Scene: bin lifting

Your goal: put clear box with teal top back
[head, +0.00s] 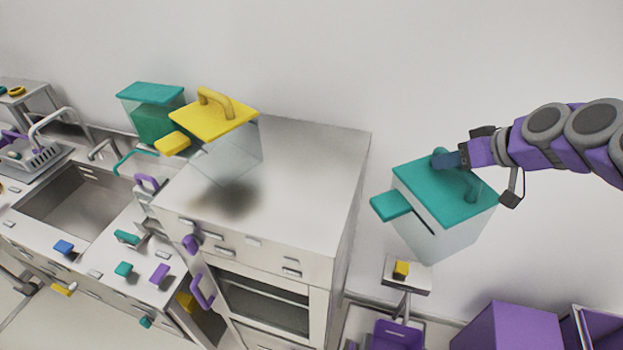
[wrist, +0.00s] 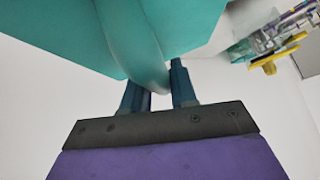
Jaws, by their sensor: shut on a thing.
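The clear box with the teal top (head: 430,190) is held up in the air at the right in the head view, tilted, to the right of the metal cabinet. My gripper (head: 443,160) is shut on the curved teal handle on its lid. In the wrist view the fingers of my gripper (wrist: 160,85) close around the handle (wrist: 130,40), and the teal lid (wrist: 190,20) shows beyond. The lower part of the box is hidden in the wrist view.
A clear box with a yellow top (head: 215,118) stands on the metal cabinet (head: 310,160), whose right part of the top is bare. A teal-topped container (head: 150,95) is behind it. A sink (head: 75,205) lies left. Purple bins (head: 508,328) stand below right.

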